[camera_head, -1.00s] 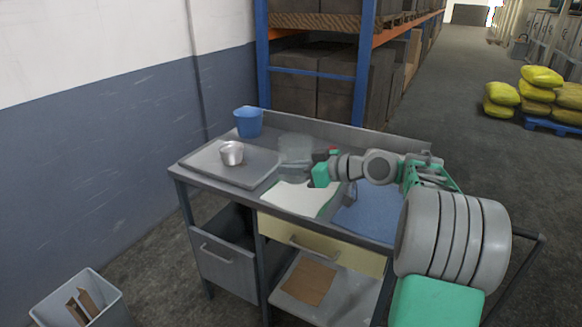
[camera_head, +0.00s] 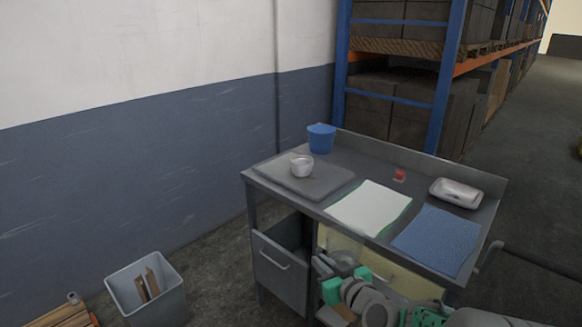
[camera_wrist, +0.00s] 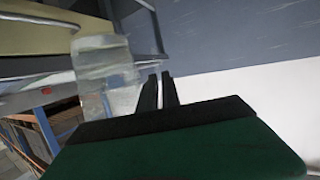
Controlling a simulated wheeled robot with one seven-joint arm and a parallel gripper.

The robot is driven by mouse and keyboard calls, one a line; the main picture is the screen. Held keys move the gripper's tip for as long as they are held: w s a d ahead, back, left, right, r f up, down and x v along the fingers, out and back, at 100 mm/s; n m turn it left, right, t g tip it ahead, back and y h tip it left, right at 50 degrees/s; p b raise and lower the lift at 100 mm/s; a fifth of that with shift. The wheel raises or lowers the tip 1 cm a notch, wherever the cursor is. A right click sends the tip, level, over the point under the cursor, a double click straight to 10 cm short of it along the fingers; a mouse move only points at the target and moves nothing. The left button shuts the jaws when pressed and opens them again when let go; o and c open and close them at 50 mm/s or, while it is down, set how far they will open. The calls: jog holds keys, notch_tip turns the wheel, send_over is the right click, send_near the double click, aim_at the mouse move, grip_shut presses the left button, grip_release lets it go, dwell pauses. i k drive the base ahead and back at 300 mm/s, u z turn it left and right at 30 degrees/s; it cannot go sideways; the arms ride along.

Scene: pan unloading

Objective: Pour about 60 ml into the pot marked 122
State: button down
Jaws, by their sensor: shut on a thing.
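A clear see-through vessel (camera_head: 343,246) is in front of the bench's drawers in the head view, and it also shows in the wrist view (camera_wrist: 106,66). My gripper (camera_head: 326,266) is shut on it, with its two dark fingers close together beside it in the wrist view (camera_wrist: 158,82). The vessel's contents and level cannot be made out. A small pale metal pot (camera_head: 301,166) stands upright on a grey tray-like plate (camera_head: 325,186) on the bench. No number is legible on it. A blue cup (camera_head: 321,139) stands behind it.
The bench (camera_head: 285,205) also bears a white sheet (camera_head: 368,207), a blue cloth (camera_head: 436,240), a small red thing (camera_head: 399,175) and a white dish (camera_head: 456,193). A grey bin (camera_head: 147,291) stands on the floor at left. A wall is behind.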

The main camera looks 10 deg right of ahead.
aim_at(302, 167)
jog(key=u, duration=0.7)
jog(key=i, duration=1.35)
